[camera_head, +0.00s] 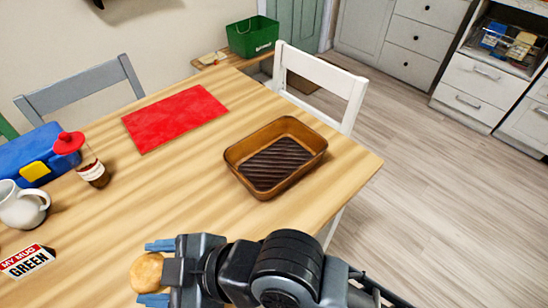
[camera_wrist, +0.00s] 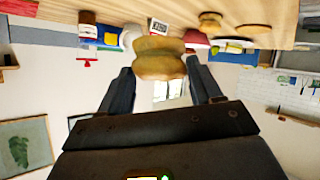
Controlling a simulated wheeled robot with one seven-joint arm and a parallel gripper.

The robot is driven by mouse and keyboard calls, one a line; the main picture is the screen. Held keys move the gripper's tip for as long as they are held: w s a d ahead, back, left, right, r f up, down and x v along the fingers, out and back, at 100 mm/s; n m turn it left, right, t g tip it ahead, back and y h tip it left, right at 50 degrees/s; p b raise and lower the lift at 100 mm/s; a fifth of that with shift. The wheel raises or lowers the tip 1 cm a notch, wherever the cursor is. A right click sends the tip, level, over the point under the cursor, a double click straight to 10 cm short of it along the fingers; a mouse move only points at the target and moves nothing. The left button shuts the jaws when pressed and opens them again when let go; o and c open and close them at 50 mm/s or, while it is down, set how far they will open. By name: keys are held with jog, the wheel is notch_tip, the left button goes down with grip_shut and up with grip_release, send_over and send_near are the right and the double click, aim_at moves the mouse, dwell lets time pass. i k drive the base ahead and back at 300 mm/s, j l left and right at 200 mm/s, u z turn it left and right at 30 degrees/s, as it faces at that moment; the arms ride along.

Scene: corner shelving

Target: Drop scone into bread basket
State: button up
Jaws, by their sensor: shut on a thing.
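The scone (camera_head: 147,272), round and golden brown, is held between the blue-tipped fingers of my gripper (camera_head: 155,272) at the lower left of the head view. It also shows between the fingers in the wrist view (camera_wrist: 160,62), where the scene appears upside down. The bread basket (camera_head: 292,178) is a brown rectangular tray with a dark ridged bottom. It stands on the table near its right corner, above and to the right of my gripper in the head view, and looks empty. My gripper is clear of the basket.
The wooden table (camera_head: 200,200) has free room between gripper and basket. A red mat (camera_head: 175,117) lies farther back. A white chair (camera_head: 325,85) stands behind the basket.

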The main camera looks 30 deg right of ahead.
aim_at(283, 161)
jog(key=i+l+z, duration=0.2)
jog(key=l, duration=0.2)
jog(key=l+z, duration=0.2)
jog(key=l, duration=0.25)
jog(key=i+l+z, duration=0.2)
jog(key=l, duration=0.2)
jog(key=k, duration=0.1)
